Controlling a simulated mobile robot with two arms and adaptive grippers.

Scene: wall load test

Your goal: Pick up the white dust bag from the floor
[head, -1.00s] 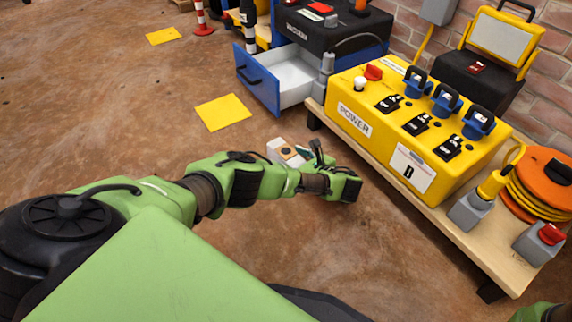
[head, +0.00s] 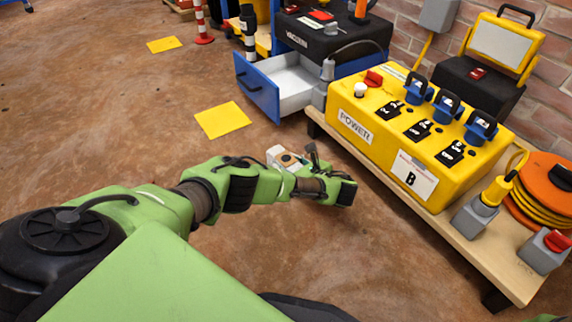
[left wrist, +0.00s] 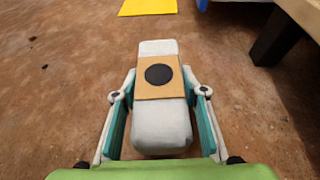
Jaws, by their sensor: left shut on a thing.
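The white dust bag (left wrist: 162,128) lies between the fingers of my left gripper (left wrist: 162,97) in the left wrist view. It has a tan square collar with a black round disc on its top. The gripper is shut on the bag, with one teal-lined finger along each side. In the head view, part of the bag (head: 277,152) shows beyond my left gripper (head: 297,160), and the arm hides the rest. I cannot tell whether the bag touches the floor. My right gripper is not in view.
A wooden bench (head: 487,262) with a yellow power box (head: 372,125) stands close on the right. A blue cabinet with an open drawer (head: 262,92) is beyond the gripper. A yellow floor square (head: 222,119) lies left of it. Open brown floor extends left.

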